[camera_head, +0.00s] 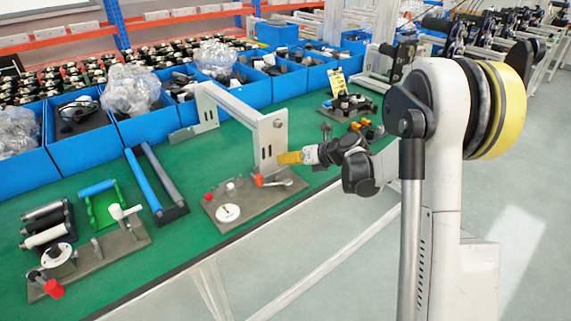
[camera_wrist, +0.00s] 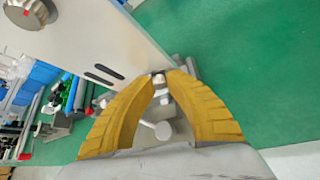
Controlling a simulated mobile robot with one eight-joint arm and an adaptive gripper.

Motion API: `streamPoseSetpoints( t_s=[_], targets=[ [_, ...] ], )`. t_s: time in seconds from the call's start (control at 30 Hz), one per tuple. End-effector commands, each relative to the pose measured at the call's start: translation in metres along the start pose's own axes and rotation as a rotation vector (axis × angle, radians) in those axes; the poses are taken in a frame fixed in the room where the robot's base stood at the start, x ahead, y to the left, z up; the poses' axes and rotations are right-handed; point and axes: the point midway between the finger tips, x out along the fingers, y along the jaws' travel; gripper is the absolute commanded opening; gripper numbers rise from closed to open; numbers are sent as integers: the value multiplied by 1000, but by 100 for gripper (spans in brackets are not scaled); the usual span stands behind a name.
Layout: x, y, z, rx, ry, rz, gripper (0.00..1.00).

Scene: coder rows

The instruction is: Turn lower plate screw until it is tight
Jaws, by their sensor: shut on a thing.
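A grey metal plate (camera_head: 271,137) stands upright at the near end of a bracket frame on the green bench. In the wrist view the plate (camera_wrist: 100,35) crosses the upper left, with two dark slots. My gripper (camera_head: 281,158) reaches in from the right, with its yellow fingers at the plate's lower edge. In the wrist view the fingertips of my gripper (camera_wrist: 166,77) close around the small, pale lower plate screw (camera_wrist: 158,80). The fingers hide most of the screw, so I cannot tell how deep it sits. Another screw (camera_wrist: 26,10) is higher on the plate, clear of the fingers.
A brown base board (camera_head: 235,225) with a white disc and a red knob (camera_head: 258,180) lies below the frame. Blue bins (camera_head: 150,125) line the back of the bench. Blue and grey rollers (camera_head: 143,180) lie left.

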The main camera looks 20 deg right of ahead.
Motion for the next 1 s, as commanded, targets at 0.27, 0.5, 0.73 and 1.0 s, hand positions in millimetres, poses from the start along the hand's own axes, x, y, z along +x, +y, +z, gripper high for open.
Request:
streamPoseSetpoints(
  t_s=[0.27, 0.5, 0.73, 1.0],
  targets=[
    [0, 0, 0, -3, 0, -2, 34],
    [0, 6, 0, -152, 1, -100, 34],
    [4, 6, -5, -584, 0, -393, 34],
    [1, 4, -2, -710, -1, -486, 34]
  ],
)
